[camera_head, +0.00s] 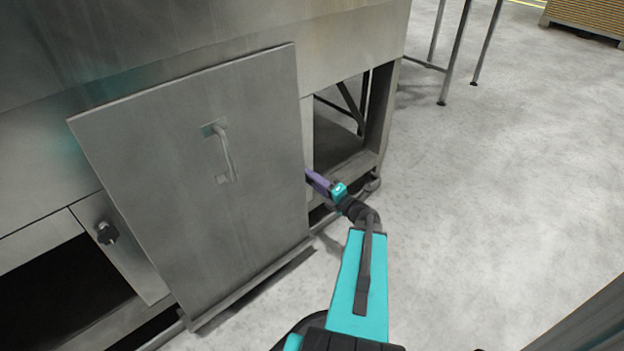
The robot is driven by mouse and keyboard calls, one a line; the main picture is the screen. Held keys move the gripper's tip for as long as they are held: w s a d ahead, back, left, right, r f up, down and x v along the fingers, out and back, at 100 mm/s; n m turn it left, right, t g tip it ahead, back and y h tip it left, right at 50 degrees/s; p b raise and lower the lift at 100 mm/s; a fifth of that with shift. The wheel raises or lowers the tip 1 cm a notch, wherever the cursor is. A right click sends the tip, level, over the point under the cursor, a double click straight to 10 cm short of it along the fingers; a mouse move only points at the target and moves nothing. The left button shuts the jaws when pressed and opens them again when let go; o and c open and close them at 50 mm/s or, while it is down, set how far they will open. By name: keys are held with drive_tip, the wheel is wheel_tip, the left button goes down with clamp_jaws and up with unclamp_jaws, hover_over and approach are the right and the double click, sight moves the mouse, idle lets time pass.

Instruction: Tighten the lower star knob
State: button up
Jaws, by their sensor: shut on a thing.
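My gripper (311,176), with a purple front part, is at the right edge of the leaning metal panel (210,270). It reaches in toward the narrow upright (308,125) of the washer frame just behind that edge. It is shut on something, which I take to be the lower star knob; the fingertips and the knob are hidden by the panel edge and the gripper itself. A separate black knob (107,232) shows on the upright left of the panel, well away from my gripper.
The panel has a bar handle (226,155) and stands tilted in front of the washer. Dark openings lie on both sides of it. Metal legs (456,50) stand at the upper right. The concrete floor (510,190) on the right is clear.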

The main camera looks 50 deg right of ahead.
drive_tip(key=shift+s+f+m+p, duration=0.1)
drive_tip(key=shift+m+p, duration=7.2)
drive_tip(key=shift+m, duration=1.15)
drive_tip(key=shift+s+f+m+p, duration=0.1)
drive_tip(key=shift+m+p, duration=7.2)
drive_tip(key=shift+m, duration=1.15)
drive_tip(key=shift+a, duration=0.1)
drive_tip(key=o, duration=1)
drive_tip(key=shift+w, duration=0.1)
drive_tip(key=shift+o, duration=0.2)
drive_tip(key=shift+r, duration=0.1)
